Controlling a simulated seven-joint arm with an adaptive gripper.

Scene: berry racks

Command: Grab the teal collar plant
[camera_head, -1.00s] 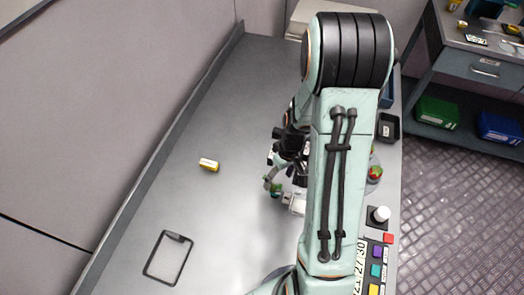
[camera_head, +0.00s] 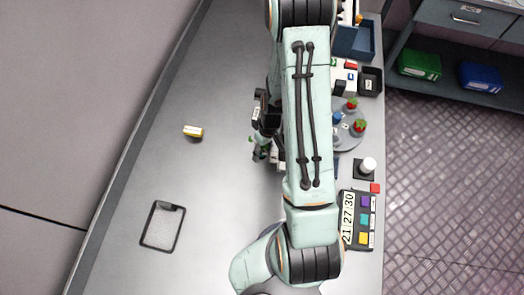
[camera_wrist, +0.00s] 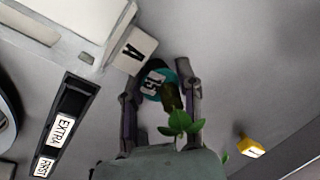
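The teal collar plant shows in the wrist view as a teal ring (camera_wrist: 156,72) with a "15" tag and green leaves (camera_wrist: 180,124) nearer the camera. My gripper (camera_wrist: 160,88) has its two fingers spread on either side of the collar and stem. I cannot tell whether either finger touches it. In the head view, the plant's green (camera_head: 258,142) shows just left of my arm on the grey bench (camera_head: 215,190). My gripper (camera_head: 265,135) is mostly dark and close to it there, partly hidden by my arm.
A yellow labelled block (camera_head: 194,131) lies left of the plant, and a black-framed tray (camera_head: 163,226) is at the lower left. A round plate (camera_head: 352,143) with red berry plants stands to the right.

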